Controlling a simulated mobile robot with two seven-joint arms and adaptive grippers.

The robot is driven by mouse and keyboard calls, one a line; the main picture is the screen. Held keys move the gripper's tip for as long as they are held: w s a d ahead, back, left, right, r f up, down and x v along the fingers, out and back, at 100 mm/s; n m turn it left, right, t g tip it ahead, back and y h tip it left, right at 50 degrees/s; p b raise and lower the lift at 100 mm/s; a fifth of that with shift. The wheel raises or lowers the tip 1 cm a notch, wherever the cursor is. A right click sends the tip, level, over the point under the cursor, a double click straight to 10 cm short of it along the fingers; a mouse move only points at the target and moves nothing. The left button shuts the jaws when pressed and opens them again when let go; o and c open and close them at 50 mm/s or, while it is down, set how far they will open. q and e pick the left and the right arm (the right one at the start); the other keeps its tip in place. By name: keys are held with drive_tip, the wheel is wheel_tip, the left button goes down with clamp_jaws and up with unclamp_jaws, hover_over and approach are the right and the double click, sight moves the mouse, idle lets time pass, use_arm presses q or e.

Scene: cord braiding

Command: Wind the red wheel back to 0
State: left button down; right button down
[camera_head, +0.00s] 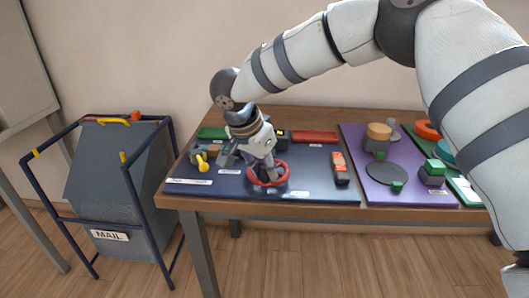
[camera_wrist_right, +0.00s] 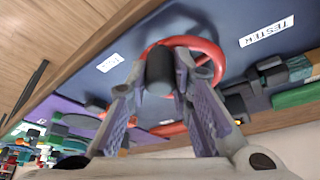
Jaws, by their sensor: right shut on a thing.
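The red wheel (camera_head: 286,181) lies near the front middle of the dark blue board (camera_head: 320,185). Its red rim also shows in the right wrist view (camera_wrist_right: 212,50). My right gripper (camera_head: 264,176) reaches down onto the wheel from above. In the right wrist view the fingers (camera_wrist_right: 160,80) are closed on a dark rounded knob (camera_wrist_right: 160,66) within the wheel's outline. Part of the wheel is hidden behind the fingers. I cannot read a scale or a 0 mark. My left gripper is not in view.
A yellow part (camera_head: 203,164) stands left of the wheel and a red-and-black device (camera_head: 340,168) stands to its right. A red block (camera_head: 314,137) lies behind. A purple board (camera_head: 410,197) with several parts adjoins on the right. A grey mail bin (camera_head: 115,180) stands left of the table.

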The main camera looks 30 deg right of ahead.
drive_tip(key=shift+s+d+f, duration=0.15)
drive_tip(key=shift+f, duration=0.1)
drive_tip(key=c, duration=1.3)
unclamp_jaws()
drive_tip(key=shift+c, duration=0.2)
drive_tip(key=shift+r, duration=0.15)
